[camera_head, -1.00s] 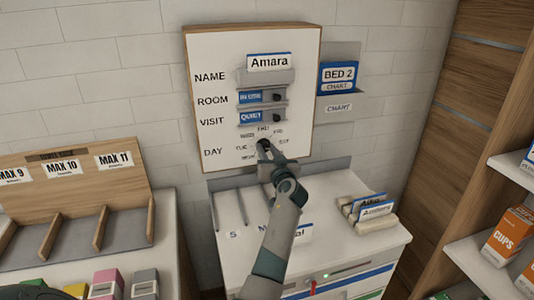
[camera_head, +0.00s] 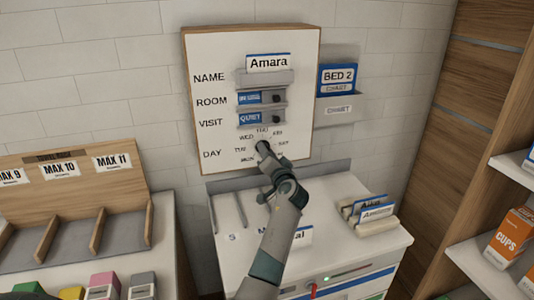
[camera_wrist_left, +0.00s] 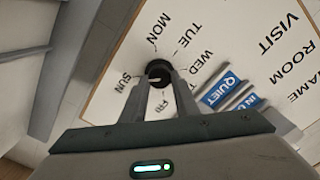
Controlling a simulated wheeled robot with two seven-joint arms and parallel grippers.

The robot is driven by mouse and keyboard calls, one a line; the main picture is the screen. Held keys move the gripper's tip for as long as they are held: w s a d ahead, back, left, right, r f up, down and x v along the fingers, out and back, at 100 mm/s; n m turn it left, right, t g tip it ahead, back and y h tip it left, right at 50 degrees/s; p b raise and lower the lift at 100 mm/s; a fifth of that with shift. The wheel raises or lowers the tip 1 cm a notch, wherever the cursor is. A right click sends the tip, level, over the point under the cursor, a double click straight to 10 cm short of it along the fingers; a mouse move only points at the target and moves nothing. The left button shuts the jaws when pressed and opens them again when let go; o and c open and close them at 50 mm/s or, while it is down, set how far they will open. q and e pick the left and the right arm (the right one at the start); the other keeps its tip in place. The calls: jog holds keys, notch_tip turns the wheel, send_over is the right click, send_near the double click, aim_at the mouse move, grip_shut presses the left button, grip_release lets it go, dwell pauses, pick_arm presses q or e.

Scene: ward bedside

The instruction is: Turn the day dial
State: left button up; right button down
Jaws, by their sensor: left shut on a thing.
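The white day board (camera_head: 220,80) hangs on the wall, with rows NAME, ROOM, VISIT and DAY. The small black day dial (camera_head: 262,146) sits low on it, ringed by day names. It also shows in the wrist view (camera_wrist_left: 158,68), with SUN, MON, TUE and WED readable around it. My left gripper (camera_head: 264,153) reaches up to the dial. In the wrist view its fingers (camera_wrist_left: 158,84) are shut on the dial's sides. A small light mark shows on the knob, but which day it points at I cannot tell. My right gripper is not in view.
Above the dial are the Amara name card (camera_head: 268,62) and two slide plates, the lower reading QUIET (camera_head: 250,118). A BED 2 chart holder (camera_head: 338,82) is right of the board. A white cabinet (camera_head: 340,200) stands below, and a wooden divided rack (camera_head: 120,190) at left.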

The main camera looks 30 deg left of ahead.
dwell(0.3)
pick_arm(q)
jog(key=o, duration=0.9)
jog(key=shift+o, duration=0.8)
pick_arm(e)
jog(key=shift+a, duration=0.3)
pick_arm(q)
jog(key=shift+f, duration=0.1)
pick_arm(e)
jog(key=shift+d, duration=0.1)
